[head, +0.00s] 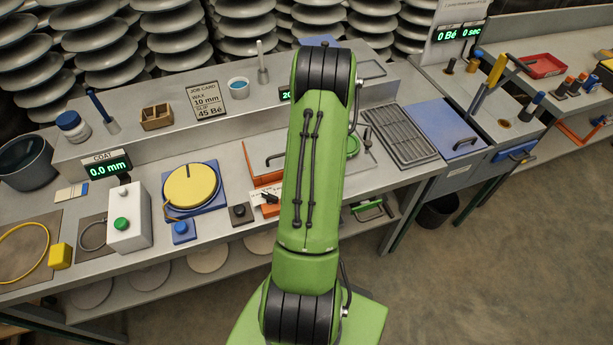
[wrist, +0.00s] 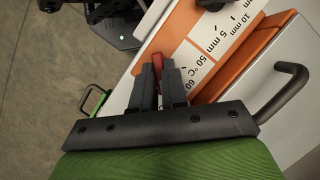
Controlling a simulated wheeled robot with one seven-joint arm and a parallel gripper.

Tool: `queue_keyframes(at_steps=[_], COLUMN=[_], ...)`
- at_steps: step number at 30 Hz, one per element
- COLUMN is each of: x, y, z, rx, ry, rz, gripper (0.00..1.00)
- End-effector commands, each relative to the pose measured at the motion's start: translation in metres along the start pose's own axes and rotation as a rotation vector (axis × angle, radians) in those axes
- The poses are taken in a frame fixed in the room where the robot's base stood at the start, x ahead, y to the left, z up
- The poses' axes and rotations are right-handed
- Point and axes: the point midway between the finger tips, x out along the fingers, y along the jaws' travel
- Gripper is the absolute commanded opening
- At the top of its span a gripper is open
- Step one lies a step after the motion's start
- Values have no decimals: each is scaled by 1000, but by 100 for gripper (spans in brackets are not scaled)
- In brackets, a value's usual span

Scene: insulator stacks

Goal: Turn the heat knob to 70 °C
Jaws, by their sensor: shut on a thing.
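In the wrist view, my gripper (wrist: 166,76) is shut on the heat knob (wrist: 158,59), a small red piece showing between and beside the dark fingers. The knob sits by a white scale strip (wrist: 195,60) on an orange-fronted unit. The 70 mark is not visible, and I cannot tell exactly where the knob points. In the head view, my green arm hides the gripper and the heat knob. A green readout (head: 285,95) starting "20" is partly covered by the arm.
A black knob (wrist: 212,4) stands at the mm scale close by. A dark bar handle (wrist: 283,90) sticks out at the wrist view's right. The bench holds a yellow disc (head: 191,184), a white box (head: 128,218) and a job card (head: 207,101). Open floor lies at the right.

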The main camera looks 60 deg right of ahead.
Motion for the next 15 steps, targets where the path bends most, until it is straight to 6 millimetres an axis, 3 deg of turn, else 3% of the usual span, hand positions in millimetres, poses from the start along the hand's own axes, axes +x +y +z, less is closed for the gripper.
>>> queue_keyframes(at_steps=[15], x=[-1], y=[0], z=[-1], rx=[36], ry=[6], rz=[-16], gripper=[0])
